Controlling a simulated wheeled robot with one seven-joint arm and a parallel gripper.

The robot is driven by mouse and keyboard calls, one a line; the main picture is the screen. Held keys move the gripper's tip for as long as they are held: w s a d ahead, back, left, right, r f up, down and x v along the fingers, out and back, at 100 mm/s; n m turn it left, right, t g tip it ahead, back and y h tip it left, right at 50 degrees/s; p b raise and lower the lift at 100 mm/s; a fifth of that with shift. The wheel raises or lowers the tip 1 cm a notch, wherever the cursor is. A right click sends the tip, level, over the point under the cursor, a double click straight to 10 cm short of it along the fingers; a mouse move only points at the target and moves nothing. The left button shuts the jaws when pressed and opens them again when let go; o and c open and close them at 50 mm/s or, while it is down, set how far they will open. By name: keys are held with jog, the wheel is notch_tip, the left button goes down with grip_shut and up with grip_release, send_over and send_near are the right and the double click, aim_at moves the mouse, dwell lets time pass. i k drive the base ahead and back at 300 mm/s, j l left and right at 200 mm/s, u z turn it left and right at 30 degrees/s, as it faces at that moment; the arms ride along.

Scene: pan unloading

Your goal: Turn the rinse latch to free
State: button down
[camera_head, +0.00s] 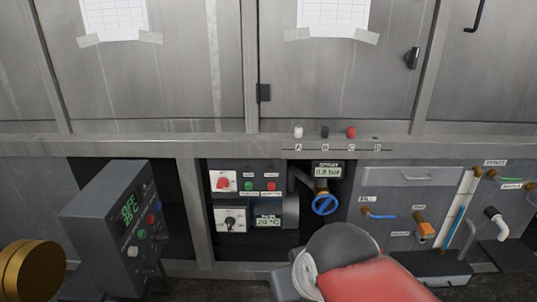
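I cannot tell for sure which part is the rinse latch, since most labels are too small to read. A black turn latch (412,57) sits on the right side of the upper grey cabinet door (330,85), tilted a little from upright. On the lower right panel there are a blue-handled lever (378,214), an orange-handled lever (425,230) and a green-handled lever (503,177), each beside a small label. My gripper is not in view; only grey and red parts of my arm show at the bottom centre.
A grey control box (112,228) with a green display stands at the left. Switch panels (240,185) and a blue valve wheel (325,205) sit in the lower centre recess. White, black and red buttons (351,132) line the ledge. A white pipe elbow (495,220) juts out at the right.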

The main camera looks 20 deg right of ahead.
aim_at(411, 58)
jog(key=z, duration=1.25)
